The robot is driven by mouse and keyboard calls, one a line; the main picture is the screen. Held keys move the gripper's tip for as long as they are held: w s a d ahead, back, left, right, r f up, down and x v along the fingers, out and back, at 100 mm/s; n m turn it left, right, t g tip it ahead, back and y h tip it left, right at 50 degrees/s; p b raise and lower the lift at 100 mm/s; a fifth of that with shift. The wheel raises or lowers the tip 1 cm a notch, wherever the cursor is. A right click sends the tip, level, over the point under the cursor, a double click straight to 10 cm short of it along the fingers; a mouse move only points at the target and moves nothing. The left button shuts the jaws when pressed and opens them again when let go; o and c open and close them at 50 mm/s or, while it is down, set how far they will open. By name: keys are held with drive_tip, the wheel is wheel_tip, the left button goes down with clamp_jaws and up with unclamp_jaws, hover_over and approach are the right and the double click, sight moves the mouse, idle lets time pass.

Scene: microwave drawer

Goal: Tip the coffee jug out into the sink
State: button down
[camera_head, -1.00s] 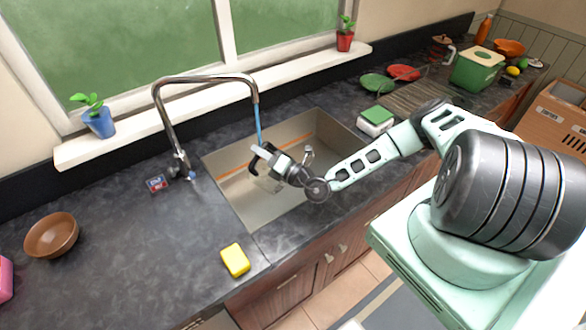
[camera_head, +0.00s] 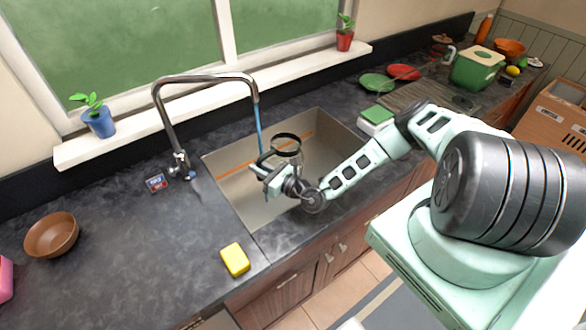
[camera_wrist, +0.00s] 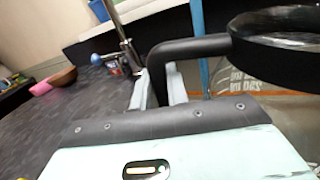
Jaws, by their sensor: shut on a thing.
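The coffee jug has a clear glass body with a black rim (camera_head: 286,137) and handle. It is held above the sink (camera_head: 240,205), roughly upright with its rim facing up. My gripper (camera_head: 268,171) is shut on the jug's black handle (camera_wrist: 190,46), which shows between the fingers in the wrist view. The jug's glass (camera_wrist: 245,84) bears white measuring marks there, and its rim is at upper right. I cannot tell whether any coffee is inside. The tap (camera_head: 165,112) arches over the sink, and a blue stream (camera_head: 258,128) falls from it close to the jug.
A yellow sponge (camera_head: 235,260) lies on the counter at the sink's front left. A brown bowl (camera_head: 52,235) stands far left. A sponge on a white block (camera_head: 376,118) sits right of the sink. An orange band (camera_head: 236,169) runs across the sink. The left counter is mostly clear.

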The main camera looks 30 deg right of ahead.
drive_tip(key=s+a+f+g+y, duration=0.1)
drive_tip(key=s+a, duration=0.1)
drive_tip(key=a, duration=0.5)
drive_tip(key=shift+a+n+y, duration=0.2)
drive_tip(key=shift+n+y, duration=0.1)
drive_tip(key=shift+y, duration=0.1)
wheel_tip(320, 180, up, 4)
drive_tip(key=shift+s+f, duration=0.1)
